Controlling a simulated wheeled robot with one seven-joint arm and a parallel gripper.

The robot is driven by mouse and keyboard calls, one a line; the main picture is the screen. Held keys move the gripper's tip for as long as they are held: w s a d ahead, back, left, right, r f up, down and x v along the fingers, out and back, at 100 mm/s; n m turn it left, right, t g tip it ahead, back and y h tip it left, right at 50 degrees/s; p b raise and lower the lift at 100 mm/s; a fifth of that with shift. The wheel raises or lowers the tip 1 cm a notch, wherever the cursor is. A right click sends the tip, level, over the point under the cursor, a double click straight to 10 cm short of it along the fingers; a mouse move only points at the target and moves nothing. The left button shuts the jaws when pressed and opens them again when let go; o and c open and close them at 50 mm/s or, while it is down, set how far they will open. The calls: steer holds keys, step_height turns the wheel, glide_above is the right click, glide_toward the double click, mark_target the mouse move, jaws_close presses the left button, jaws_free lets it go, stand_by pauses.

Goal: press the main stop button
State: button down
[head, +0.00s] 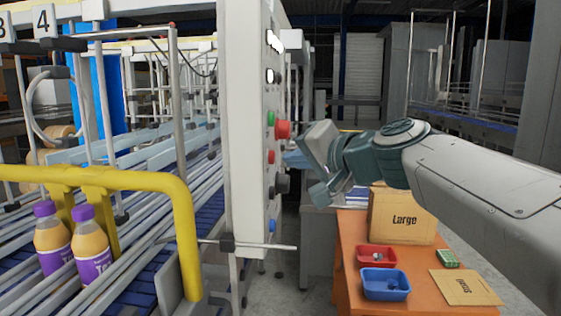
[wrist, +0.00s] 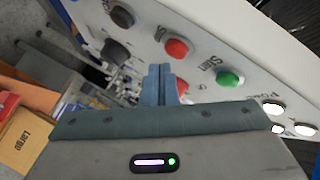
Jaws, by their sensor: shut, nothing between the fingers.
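The white control panel (head: 252,150) stands upright, its button face turned toward my gripper. A large protruding red button (head: 283,130) sits beside a green button (head: 271,118), with a smaller red button (head: 271,156) lower down. In the wrist view, one red button (wrist: 176,48) shows clear beside the green button (wrist: 230,78) marked START. Another red one (wrist: 182,86) is partly hidden behind my fingers. My gripper (head: 289,159) is shut and empty, its fingertips close to the panel below the large red button; I cannot tell whether they touch. The fingers also show in the wrist view (wrist: 160,70).
Black knobs (head: 282,183) and a blue button (head: 272,225) sit lower on the panel. A yellow guard rail (head: 185,230) and conveyor with bottles are at left. An orange table (head: 350,240) with a box (head: 402,216), red bin (head: 382,256) and blue bin (head: 386,284) is below my arm.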

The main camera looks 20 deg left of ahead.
steer(key=shift+w+d+b, duration=0.2)
steer(key=shift+d+b, duration=0.15)
steer(key=shift+d, duration=0.45)
steer(key=shift+w+d+b, duration=0.2)
steer(key=shift+d+b, duration=0.15)
steer(key=shift+d, duration=0.5)
steer(key=shift+w+d+b, duration=0.2)
steer(key=shift+d+b, duration=0.15)
steer(key=shift+d, duration=0.45)
steer(key=s+d+f+g+h, duration=0.1)
steer(key=s+d+f+h, duration=0.3)
steer(key=d+f, duration=0.5)
steer(key=s+d+f+g+h, duration=0.2)
steer(key=s+d+f+h, duration=0.2)
steer(key=s+d+f, duration=0.4)
steer(key=s+d+f+g+h, duration=0.2)
steer(key=s+d+f+h, duration=0.3)
steer(key=d+f, duration=0.5)
step_height(320, 180, down, 10)
steer(key=shift+s+d+r, duration=0.1)
steer(key=shift+s+d, duration=0.1)
steer(key=shift+s, duration=0.5)
